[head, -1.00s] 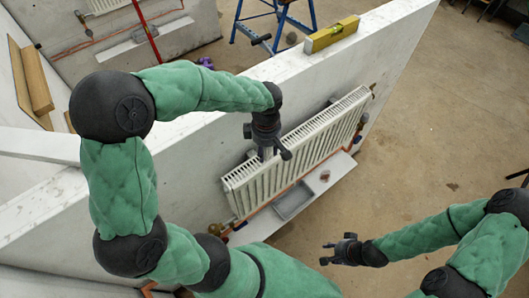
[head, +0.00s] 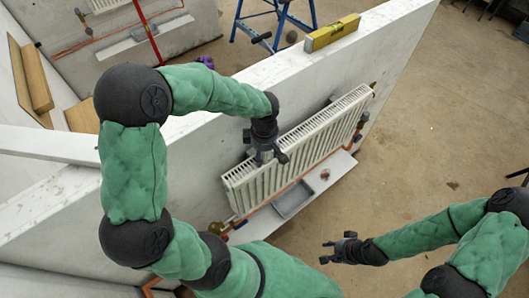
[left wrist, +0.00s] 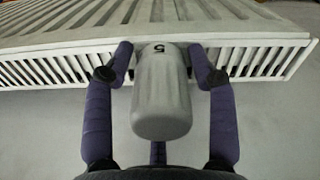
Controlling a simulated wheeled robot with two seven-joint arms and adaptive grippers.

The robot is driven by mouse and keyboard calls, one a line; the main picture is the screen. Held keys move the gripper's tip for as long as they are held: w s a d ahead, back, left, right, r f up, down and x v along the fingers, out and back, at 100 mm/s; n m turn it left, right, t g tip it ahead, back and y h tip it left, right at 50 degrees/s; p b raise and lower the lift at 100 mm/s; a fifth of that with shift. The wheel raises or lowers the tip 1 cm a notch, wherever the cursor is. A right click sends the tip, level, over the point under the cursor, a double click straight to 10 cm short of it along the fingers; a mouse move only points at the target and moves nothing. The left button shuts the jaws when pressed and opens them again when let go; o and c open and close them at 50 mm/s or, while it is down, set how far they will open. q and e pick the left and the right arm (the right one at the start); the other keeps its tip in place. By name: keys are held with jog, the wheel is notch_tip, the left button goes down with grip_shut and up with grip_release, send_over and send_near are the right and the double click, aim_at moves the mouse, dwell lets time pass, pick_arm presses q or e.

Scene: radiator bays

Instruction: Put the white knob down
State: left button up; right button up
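The white knob (left wrist: 161,100) shows in the left wrist view as a grey-white rounded cylinder with a dark "5" at its far end. It lies between the two fingers of my left gripper (left wrist: 161,50), whose tips close in on its far end from both sides. In the head view my left gripper (head: 264,148) is over the top edge of the white radiator (head: 300,145), near its left half. I cannot tell whether the knob touches the radiator. My right gripper (head: 339,248) is empty with its fingers apart, over the floor at lower right.
The radiator hangs on a white wall (head: 200,160). A yellow spirit level (head: 331,34) lies on the wall's top. Below the radiator, a grey tray (head: 293,200) and a small brown item (head: 325,174) sit on a white ledge (head: 262,222).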

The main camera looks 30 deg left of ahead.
pick_arm(q)
jog(key=shift+r, duration=0.1)
notch_tip(320, 180, up, 12)
jog(key=shift+r, duration=0.1)
dwell(0.7)
jog(key=o, duration=0.7)
jog(key=shift+s, duration=0.1)
